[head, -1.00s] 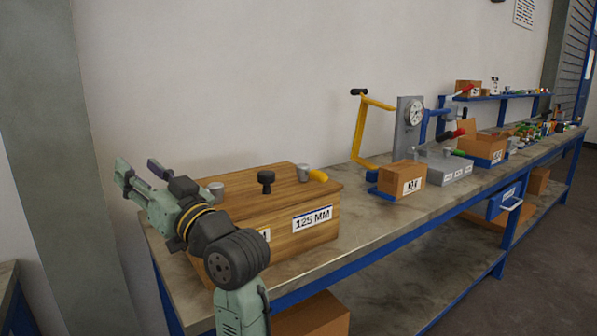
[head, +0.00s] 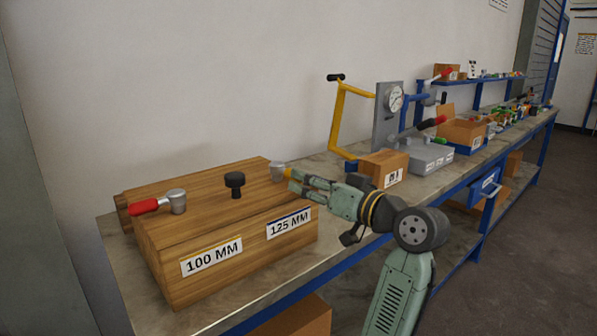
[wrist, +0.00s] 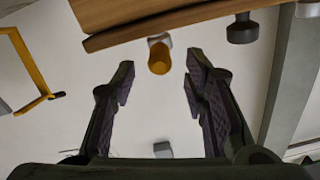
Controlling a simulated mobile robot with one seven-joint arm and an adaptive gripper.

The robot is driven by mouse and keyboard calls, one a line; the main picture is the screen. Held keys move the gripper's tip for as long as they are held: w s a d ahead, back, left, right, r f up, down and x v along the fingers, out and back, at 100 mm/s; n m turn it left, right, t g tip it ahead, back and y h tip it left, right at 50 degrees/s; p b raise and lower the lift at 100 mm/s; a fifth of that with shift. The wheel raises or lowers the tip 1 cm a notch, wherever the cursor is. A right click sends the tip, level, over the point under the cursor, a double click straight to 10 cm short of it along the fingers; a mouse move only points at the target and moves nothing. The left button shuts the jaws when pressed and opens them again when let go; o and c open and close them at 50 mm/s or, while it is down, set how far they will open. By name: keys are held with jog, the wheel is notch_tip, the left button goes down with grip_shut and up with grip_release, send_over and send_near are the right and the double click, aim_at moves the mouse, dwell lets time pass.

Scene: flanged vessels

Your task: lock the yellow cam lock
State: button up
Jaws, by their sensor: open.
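The yellow cam lock stands at the right end of the wooden block (head: 215,232). In the head view its grey metal body (head: 277,170) shows, with a little of its yellow handle pointing right. In the wrist view the rounded yellow handle (wrist: 159,60) shows end-on, beyond and between my fingertips. My gripper (head: 296,181) is open and close to the handle, with its fingers pointing left toward it. In the wrist view my gripper (wrist: 161,77) has an empty gap between its fingers. I cannot tell whether anything touches. The fingers partly hide the handle in the head view.
A red-handled cam lock (head: 146,207) is at the block's left end, with a black knob (head: 235,182) between the two locks. A cardboard box (head: 384,165) and a yellow crank frame (head: 338,118) stand right of the block. The wall is behind.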

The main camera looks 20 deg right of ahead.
aim_at(289, 173)
jog(key=shift+p+x, duration=0.35)
jog(key=shift+x, duration=1.75)
jog(key=shift+c, duration=0.3)
grip_shut()
